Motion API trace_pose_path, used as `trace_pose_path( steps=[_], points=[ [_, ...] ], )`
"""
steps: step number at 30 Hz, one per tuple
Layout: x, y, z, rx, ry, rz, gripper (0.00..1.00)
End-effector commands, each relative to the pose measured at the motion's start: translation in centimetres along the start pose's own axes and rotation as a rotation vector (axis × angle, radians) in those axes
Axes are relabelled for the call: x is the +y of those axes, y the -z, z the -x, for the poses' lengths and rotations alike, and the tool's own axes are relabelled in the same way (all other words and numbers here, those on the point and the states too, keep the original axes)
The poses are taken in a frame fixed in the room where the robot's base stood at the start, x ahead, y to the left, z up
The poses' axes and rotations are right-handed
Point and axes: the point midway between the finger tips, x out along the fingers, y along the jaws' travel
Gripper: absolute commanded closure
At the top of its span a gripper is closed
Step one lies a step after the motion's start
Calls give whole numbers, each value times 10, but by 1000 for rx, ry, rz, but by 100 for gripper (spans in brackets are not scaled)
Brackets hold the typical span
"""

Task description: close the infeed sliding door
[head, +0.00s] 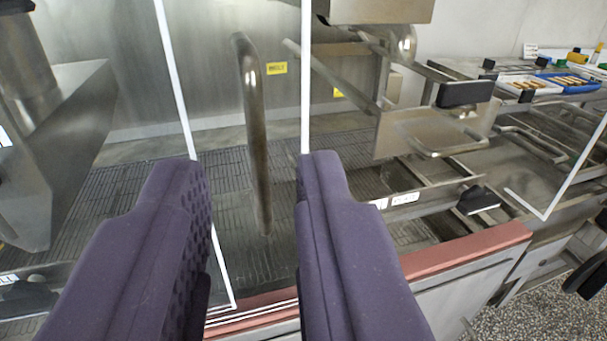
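My gripper (250,163) is open, with its two purple padded fingers apart in the lower middle of the view. A vertical metal bar handle (254,140) with bent ends shows between the fingers. I see no contact between handle and fingers, but cannot tell how far the handle is from the fingertips. Clear door panels with white edges stand in front of the machine. One slanted white edge (178,85) is left of the handle and an upright white edge (305,75) is right of it. I cannot tell which panel carries the handle. The fingers hide part of the lower edges.
A dark mesh belt (110,180) lies behind the clear panels. A reddish sill (468,250) runs along the lower front. Metal frames and a plate (425,132) stand at the right. Trays of chocolate-coloured bars (528,86) sit far right. Speckled floor (540,308) shows lower right.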

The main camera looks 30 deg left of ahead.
Motion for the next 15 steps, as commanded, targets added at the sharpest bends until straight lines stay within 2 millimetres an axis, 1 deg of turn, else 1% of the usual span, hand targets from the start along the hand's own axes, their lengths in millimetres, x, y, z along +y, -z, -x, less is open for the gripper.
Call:
trace_pose_path(
  steps=[2, 4, 9, 12, 15],
  points=[
    [-3, -3, -5, 3, 8, -3, 72],
    [-3, -3, -15, 5, 8, -4, 72],
    [-3, -3, -46, 4, 6, -3, 72],
    [-2, -3, -62, 4, 5, -3, 72],
    [-2, -2, -71, 5, 5, -3, 72]
  ],
)
